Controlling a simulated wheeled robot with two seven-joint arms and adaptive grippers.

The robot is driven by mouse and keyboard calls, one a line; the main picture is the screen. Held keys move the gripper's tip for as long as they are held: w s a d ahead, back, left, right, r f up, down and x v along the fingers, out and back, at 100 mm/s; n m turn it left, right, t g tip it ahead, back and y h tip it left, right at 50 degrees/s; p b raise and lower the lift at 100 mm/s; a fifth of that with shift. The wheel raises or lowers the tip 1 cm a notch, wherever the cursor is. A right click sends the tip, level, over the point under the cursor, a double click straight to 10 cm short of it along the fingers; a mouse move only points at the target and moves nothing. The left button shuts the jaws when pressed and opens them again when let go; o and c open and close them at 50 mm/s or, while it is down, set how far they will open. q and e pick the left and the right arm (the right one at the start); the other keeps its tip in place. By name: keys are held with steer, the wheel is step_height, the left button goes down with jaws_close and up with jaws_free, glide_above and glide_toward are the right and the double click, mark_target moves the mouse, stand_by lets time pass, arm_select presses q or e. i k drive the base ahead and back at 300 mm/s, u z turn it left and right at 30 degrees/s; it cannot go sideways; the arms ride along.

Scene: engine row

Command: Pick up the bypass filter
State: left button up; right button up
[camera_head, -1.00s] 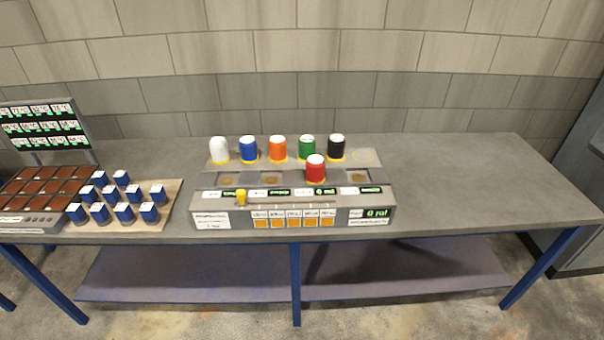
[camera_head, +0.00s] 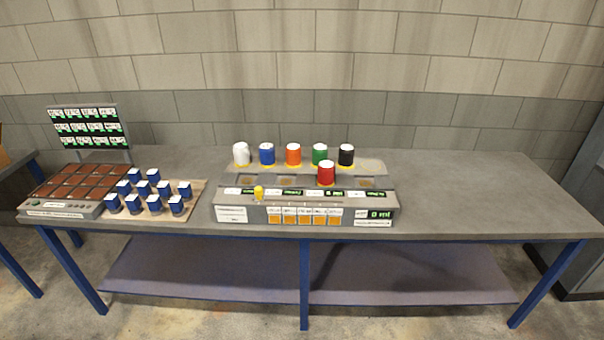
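No label that I can read marks the bypass filter. On the grey console (camera_head: 240,214) stand coloured canisters in a back row: white (camera_head: 241,154), blue (camera_head: 267,154), orange (camera_head: 293,155), green (camera_head: 320,153) and black (camera_head: 346,155). A sixth spot at the right end of that row is empty. A red canister (camera_head: 326,173) stands in front of the row, in one of several square recesses; the other recesses look empty. A small yellow knob (camera_head: 258,193) is on the console front at left. Neither of my grippers is in view.
The console stands mid-bench on a grey workbench (camera_head: 470,195) with blue legs. To its left, several blue cubes (camera_head: 153,175) sit on a board beside a brown-celled tray unit (camera_head: 78,183) and a display panel (camera_head: 88,128). The bench's right side is clear; a brick wall is behind.

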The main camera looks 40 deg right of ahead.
mark_target(326, 169)
steer(key=u, duration=0.15)
steer(key=i, duration=1.55)
steer(key=z, duration=0.75)
